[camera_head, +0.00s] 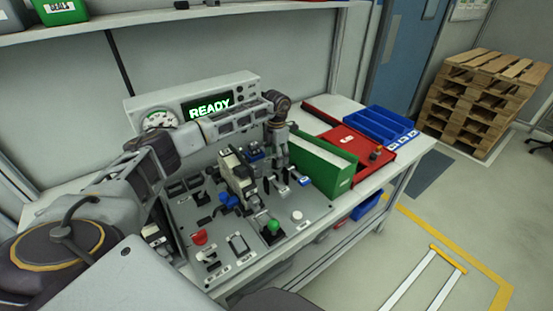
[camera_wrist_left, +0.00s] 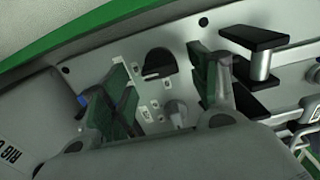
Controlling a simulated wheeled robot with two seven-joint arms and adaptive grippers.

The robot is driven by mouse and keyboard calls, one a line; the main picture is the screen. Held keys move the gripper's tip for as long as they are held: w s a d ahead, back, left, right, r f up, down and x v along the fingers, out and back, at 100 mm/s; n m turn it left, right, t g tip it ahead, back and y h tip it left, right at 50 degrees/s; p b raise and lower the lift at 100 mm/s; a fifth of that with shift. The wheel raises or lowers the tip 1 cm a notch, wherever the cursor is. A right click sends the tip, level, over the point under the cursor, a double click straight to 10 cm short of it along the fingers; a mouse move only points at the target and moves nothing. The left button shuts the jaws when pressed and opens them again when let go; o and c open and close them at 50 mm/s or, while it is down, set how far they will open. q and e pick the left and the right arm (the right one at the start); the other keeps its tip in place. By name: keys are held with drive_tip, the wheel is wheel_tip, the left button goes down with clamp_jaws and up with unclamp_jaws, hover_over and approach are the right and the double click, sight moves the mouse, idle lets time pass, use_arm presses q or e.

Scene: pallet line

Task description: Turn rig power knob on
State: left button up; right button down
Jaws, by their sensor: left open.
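The rig panel (camera_head: 300,215) lies on the bench, with a gauge and a lit READY display (camera_head: 209,107) at its back. My left gripper (camera_head: 281,183) points down over the panel's right part, beside the green box. In the left wrist view my left gripper (camera_wrist_left: 165,82) is open, its two green-padded fingers apart. A dark half-round knob (camera_wrist_left: 159,63) with small white marks around it shows between the fingers. Contact cannot be told. A grey round part (camera_wrist_left: 176,110) sits below it. In the head view the gripper hides this spot. My right gripper is out of view.
A green box (camera_head: 322,165) stands close right of the gripper, with a red tray (camera_head: 352,146) and blue bins (camera_head: 383,127) beyond. Levers, a red button (camera_head: 199,237) and a green knob (camera_head: 273,226) rise from the panel. Black handles (camera_wrist_left: 255,38) stand near the right finger.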

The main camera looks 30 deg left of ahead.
use_arm(q)
wheel_tip(320, 180, up, 10)
idle(0.6)
drive_tip(key=shift+r, duration=0.25)
